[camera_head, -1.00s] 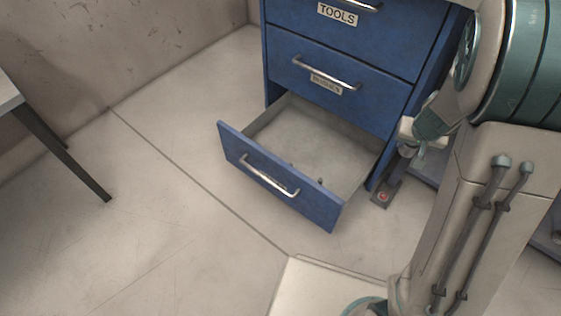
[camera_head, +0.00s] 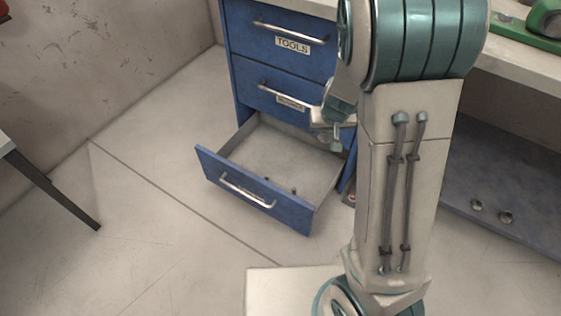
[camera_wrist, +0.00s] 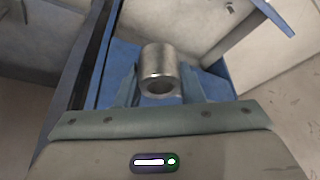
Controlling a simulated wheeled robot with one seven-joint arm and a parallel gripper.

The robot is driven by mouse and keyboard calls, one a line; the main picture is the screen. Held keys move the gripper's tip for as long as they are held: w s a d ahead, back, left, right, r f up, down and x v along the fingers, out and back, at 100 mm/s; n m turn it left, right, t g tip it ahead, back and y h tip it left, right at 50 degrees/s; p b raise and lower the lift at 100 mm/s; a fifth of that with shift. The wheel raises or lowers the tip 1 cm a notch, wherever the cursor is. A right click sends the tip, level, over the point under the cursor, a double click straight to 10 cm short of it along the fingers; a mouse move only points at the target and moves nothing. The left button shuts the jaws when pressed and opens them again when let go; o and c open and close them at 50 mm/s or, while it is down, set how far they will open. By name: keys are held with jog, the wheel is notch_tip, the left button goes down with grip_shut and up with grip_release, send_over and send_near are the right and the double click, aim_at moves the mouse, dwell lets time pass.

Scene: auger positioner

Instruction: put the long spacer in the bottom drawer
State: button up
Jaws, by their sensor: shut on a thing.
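The long spacer (camera_wrist: 158,68) is a shiny metal tube with a hole facing the camera in the wrist view. My gripper (camera_wrist: 158,88) is shut on it. In the head view my gripper (camera_head: 336,122) is mostly hidden by my arm, at the right side of the blue cabinet, appearing near the back right of the open bottom drawer. The spacer cannot be made out there. The bottom drawer (camera_head: 288,209) is pulled well out, with a blue front, a silver handle and a pale inside. A few small dark bits show just behind its front.
The drawer labelled TOOLS (camera_head: 270,45) and the middle drawer (camera_head: 262,92) above are shut. A workbench (camera_head: 520,62) with a green object (camera_head: 546,22) stands at the right. A table leg (camera_head: 55,190) is at the left. The floor before the drawer is clear.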

jog(key=shift+s+f, duration=0.65)
jog(key=shift+f, duration=0.35)
jog(key=shift+r, duration=0.1)
